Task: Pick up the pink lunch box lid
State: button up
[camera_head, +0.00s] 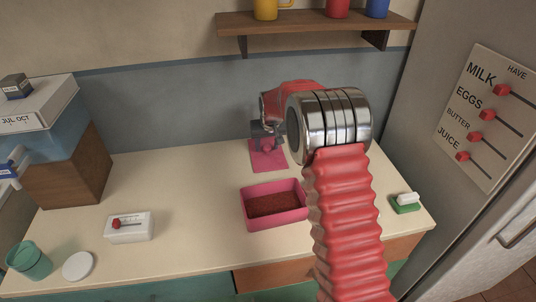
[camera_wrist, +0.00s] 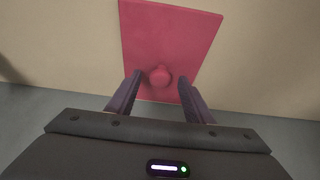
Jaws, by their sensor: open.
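The pink lunch box lid (camera_head: 268,160) lies flat on the counter near the back wall, behind the pink lunch box. In the wrist view the lid (camera_wrist: 168,35) is a flat pink panel with a round knob (camera_wrist: 160,76). My gripper (camera_head: 266,146) is over the lid, and in the wrist view my gripper (camera_wrist: 160,84) has its two dark fingers apart on either side of the knob. A gap shows between each finger and the knob. Whether the fingertips touch the lid is hard to tell. The open pink lunch box (camera_head: 274,222) holds a dark red filling.
A white box with a red slider (camera_head: 128,226), a green cup (camera_head: 30,261) and a white disc (camera_head: 78,266) are at left. A green-and-white item (camera_head: 406,203) sits at right near the fridge. A shelf (camera_head: 315,22) hangs above; free counter lies left of the lid.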

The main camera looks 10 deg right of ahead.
jog(key=shift+c, duration=0.4)
grip_shut()
